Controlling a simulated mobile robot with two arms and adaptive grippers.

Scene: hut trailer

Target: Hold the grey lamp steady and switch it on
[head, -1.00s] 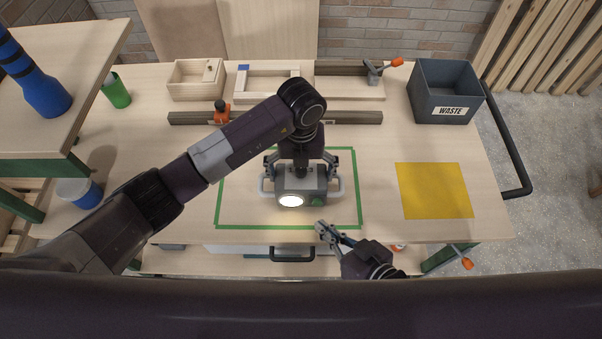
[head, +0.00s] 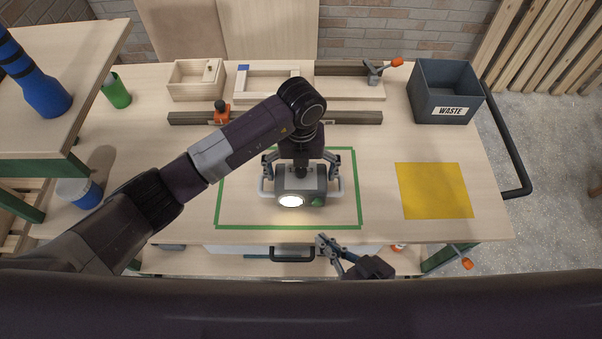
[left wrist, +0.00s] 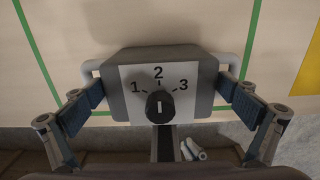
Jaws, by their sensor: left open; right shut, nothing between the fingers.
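The grey lamp (head: 301,184) stands on the bench inside a green taped outline. Its round lens (head: 291,201) glows white, and a green button (head: 318,201) sits beside it on the front. In the left wrist view the lamp's top (left wrist: 203,80) shows a black knob (left wrist: 160,107) among the marks 1, 2 and 3; its white line points toward 2. My left gripper (head: 300,176) is open above the lamp, with a finger on each side near the side handles. Whether they touch it, I cannot tell. My right gripper (head: 321,240) is shut and empty, in front of the lamp, apart from it.
A yellow square (head: 434,190) lies to the right, with a dark waste bin (head: 446,105) behind it. A wooden box (head: 195,85), a frame and a clamp bar (head: 345,117) stand at the back. The green tape (head: 240,227) encloses mostly clear bench.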

